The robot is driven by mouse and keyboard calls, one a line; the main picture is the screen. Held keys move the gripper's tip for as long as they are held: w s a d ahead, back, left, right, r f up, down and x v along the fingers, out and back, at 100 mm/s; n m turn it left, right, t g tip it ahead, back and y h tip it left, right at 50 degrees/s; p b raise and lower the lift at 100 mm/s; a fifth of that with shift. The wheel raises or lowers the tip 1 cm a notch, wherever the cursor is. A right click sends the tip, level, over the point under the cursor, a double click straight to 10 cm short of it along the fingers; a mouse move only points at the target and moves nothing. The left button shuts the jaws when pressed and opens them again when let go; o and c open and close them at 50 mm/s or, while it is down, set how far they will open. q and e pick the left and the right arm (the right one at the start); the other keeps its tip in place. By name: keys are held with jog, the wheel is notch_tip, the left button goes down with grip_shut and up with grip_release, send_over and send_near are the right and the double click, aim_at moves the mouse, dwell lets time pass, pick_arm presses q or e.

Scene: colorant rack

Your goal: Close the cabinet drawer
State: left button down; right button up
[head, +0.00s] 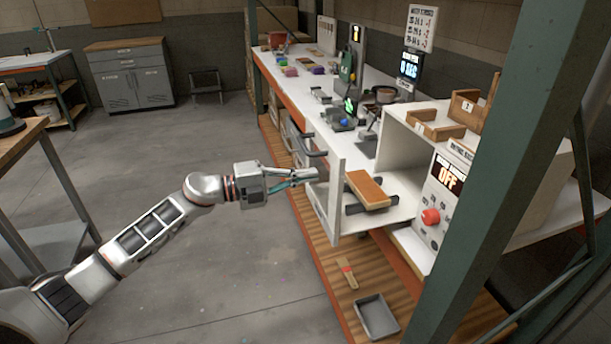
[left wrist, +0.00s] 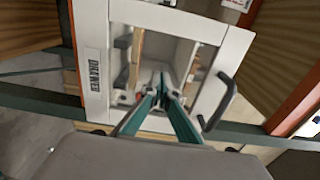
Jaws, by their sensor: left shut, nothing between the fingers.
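The cabinet drawer stands pulled out, its white framed front (head: 335,195) away from the white cabinet (head: 395,140) on the bench. The front has a window-like opening, a dark handle (head: 315,154) and, in the left wrist view, a "DRAWER" label (left wrist: 95,68). The handle also shows there (left wrist: 221,104), right of the fingers. A brown-topped block (head: 368,189) sits inside the drawer. My left gripper (head: 314,174) is shut and empty, its fingertips at the outer side of the drawer front, below the handle. In the left wrist view the fingertips (left wrist: 162,88) overlap the opening; contact is unclear. My right gripper is not in view.
A control panel with a red knob (head: 430,216) reads "OFF" beside the cabinet. A green post (head: 500,160) stands at the right. A grey tray (head: 377,317) lies on the lower wooden shelf. The floor left of the bench is clear.

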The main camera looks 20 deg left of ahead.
pick_arm(q)
jog(key=x, duration=1)
jog(key=shift+w+d+r+p, duration=0.1)
jog(key=shift+w+d+p, duration=0.15)
jog(key=shift+d+p, duration=0.1)
jog(key=b+x, duration=0.2)
jog(key=x, duration=0.7)
jog(key=shift+w+d, duration=0.35)
jog(key=shift+d, duration=0.1)
jog(key=shift+a, duration=0.15)
